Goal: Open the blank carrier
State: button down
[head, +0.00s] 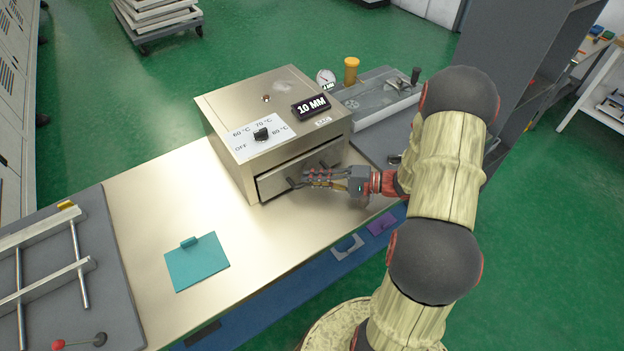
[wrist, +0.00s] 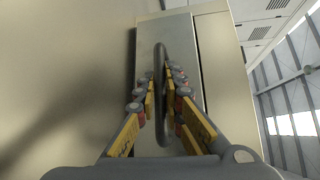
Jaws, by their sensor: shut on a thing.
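The blank carrier appears to be the drawer (head: 273,185) low in the front of a metal heater box (head: 225,107). Its front panel also shows in the wrist view (wrist: 180,42), with a grey bar handle (wrist: 162,60) across it. My gripper (head: 318,178) is at the drawer front, and its fingers are shut around the handle, one on each side in the wrist view (wrist: 163,92). The drawer front sits at the box opening; I cannot tell whether it stands out slightly. The inside is hidden.
A teal sheet with a tab (head: 197,263) lies on the bench (head: 130,210), which is otherwise clear before the box. A grey rail fixture (head: 115,290) is at left. A machine with a gauge and yellow cap (head: 351,68) stands behind right. A purple piece (head: 382,224) lies on the blue lower shelf.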

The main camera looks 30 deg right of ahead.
dwell(0.3)
jog(key=s, duration=0.6)
jog(key=s+p, duration=0.1)
jog(key=s, duration=0.5)
jog(key=s+p, duration=0.1)
jog(key=s, duration=0.6)
jog(key=shift+d, duration=0.35)
jog(key=c, duration=1.9)
grip_release()
jog(key=v, duration=1.2)
